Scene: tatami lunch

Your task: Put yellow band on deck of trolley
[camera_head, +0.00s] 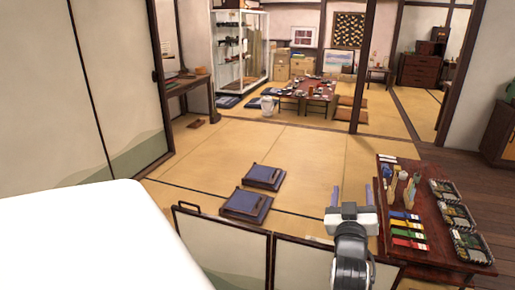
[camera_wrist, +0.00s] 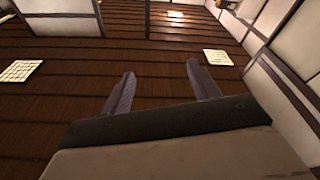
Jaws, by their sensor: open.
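Several coloured bands lie in a row on the dark red table at right in the head view. A yellow one (camera_head: 406,224) appears to lie between the blue and red ones, but it is small. My gripper (camera_head: 352,192) is open and empty, left of this table and apart from it. Its two fingers also show in the wrist view (camera_wrist: 161,78), with nothing between them. I cannot make out a trolley or its deck for certain in either view.
The dark red table (camera_head: 445,259) also bears black trays (camera_head: 468,246) and small upright items. A low panelled screen (camera_head: 240,248) stands in front. Two blue cushions (camera_head: 262,177) lie on open tatami. The wrist view shows a dark slatted surface (camera_wrist: 75,60) with pale squares.

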